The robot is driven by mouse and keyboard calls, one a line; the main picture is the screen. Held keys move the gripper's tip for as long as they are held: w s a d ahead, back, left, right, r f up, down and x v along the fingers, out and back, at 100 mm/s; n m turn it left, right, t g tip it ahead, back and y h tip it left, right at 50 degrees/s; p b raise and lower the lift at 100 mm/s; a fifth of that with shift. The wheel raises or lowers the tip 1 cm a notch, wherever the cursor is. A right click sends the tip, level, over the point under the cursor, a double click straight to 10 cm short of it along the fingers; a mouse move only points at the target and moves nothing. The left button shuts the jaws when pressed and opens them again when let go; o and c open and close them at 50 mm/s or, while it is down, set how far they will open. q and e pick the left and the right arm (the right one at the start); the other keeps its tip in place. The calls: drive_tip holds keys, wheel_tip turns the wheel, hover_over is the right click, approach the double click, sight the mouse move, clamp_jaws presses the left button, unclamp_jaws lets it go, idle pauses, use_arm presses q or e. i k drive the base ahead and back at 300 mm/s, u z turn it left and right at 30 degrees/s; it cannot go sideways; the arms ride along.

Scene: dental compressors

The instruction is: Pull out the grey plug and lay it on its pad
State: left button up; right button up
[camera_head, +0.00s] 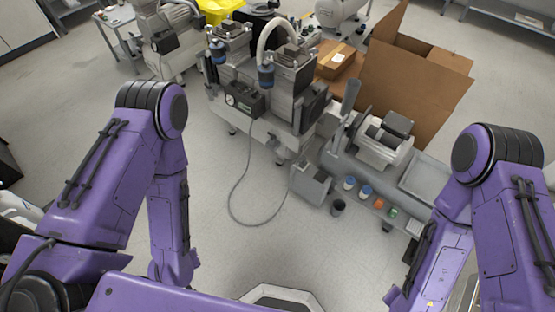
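A thin grey cable (231,196) hangs from near the dark control box (245,101) on the compressor (275,75). It loops down over the floor and rises toward a grey box (311,183) on the front of the bench. The grey plug is too small to tell apart here, and I cannot make out its pad. My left arm comes down at the left and my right arm at the right. Neither gripper shows; both arms hang low, and their ends are out of sight.
A low grey bench (345,165) carries a small machine (384,137), with blue-topped, orange and green items along its front. An open cardboard box (416,91) stands behind it. More compressors stand farther back. The floor (195,105) left of the compressor is clear.

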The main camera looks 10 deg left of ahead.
sight(303, 161)
drive_tip(key=k, duration=0.5)
drive_tip(key=u, duration=0.6)
drive_tip(key=i, duration=0.95)
drive_tip(key=z, duration=0.6)
drive_tip(key=i, duration=0.95)
drive_tip(key=z, duration=0.85)
